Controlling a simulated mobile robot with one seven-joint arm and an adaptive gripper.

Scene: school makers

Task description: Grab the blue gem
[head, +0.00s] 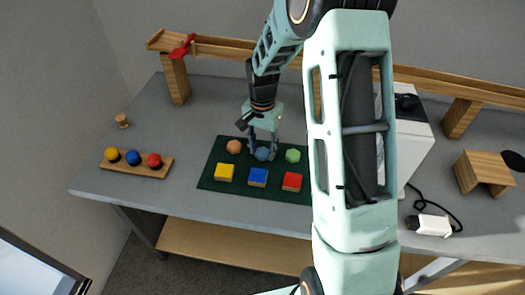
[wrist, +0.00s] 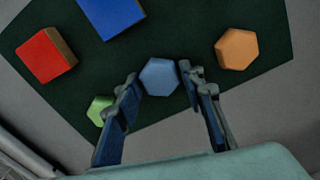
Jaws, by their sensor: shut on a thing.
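The blue gem (head: 262,154) is a light blue hexagonal piece at the back row of a dark green mat (head: 208,178). In the wrist view the gem (wrist: 159,77) sits between the two fingertips, its top face showing. My gripper (head: 262,150) reaches down from above and is shut on the gem (wrist: 160,82). The gem is over the mat; whether it touches the mat is hard to tell. An orange gem (head: 234,147) lies to its left and a green gem (head: 293,155) to its right in the head view.
Yellow (head: 224,172), blue (head: 257,177) and red (head: 292,181) blocks stand in the mat's front row. A wooden holder (head: 136,169) with three balls is at the left. A wooden rail (head: 240,49) runs behind. A white machine (head: 411,137) stands at the right.

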